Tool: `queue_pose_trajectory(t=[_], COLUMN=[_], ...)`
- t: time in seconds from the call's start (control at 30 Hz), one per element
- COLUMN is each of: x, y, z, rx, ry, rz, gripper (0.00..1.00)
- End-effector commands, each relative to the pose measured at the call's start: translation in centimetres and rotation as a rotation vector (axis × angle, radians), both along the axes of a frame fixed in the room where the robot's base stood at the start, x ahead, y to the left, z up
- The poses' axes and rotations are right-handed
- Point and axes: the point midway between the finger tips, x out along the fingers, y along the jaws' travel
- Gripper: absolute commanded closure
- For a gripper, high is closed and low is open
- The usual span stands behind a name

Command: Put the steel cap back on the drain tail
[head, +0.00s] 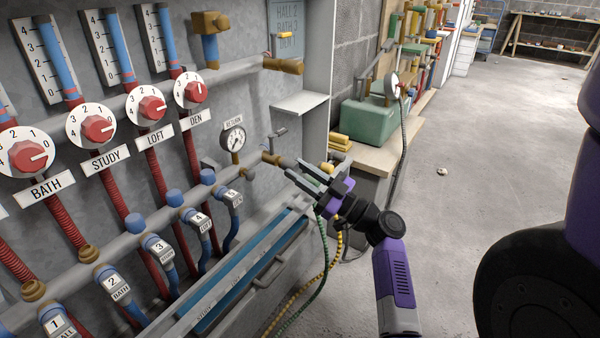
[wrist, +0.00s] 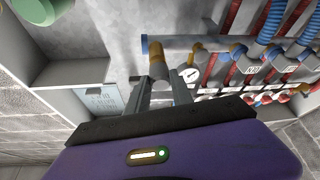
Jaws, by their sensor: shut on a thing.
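The brass drain tail (head: 269,157) sticks out at the right end of the lower grey pipe, just past the round gauge; it also shows in the wrist view (wrist: 156,50). My gripper (head: 293,167) is at its open end, its two fingers shut on a short grey piece, the steel cap (head: 286,162). In the wrist view the cap (wrist: 158,70) sits between my fingertips (wrist: 158,84), in line with the tail. Cap and tail look to be touching or very close. I cannot tell whether the cap is seated; the fingers hide part of it.
A RETURN gauge (head: 232,138) and a small lever (head: 278,134) are close beside the tail. A white shelf (head: 300,104) juts out above. A bench with a green box (head: 370,120) stands to the right. Hoses hang below my gripper. The floor at right is mostly clear.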

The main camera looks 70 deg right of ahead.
Motion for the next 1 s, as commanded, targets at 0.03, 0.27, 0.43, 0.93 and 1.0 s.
queue_pose_trajectory(t=[0.03,0.27,0.43,0.93,1.0], x=[0.0,0.1,0.1,-3.3,-4.4], y=[0.0,0.0,0.0,0.4,0.5], z=[0.0,0.0,0.0,-1.3,-1.7], rx=[-0.001,-0.001,0.000,0.003,0.002], ry=[0.000,0.000,0.000,0.002,0.002], rz=[0.000,0.000,0.000,-0.003,-0.002], gripper=[1.00,0.61,0.47,0.47,0.47])
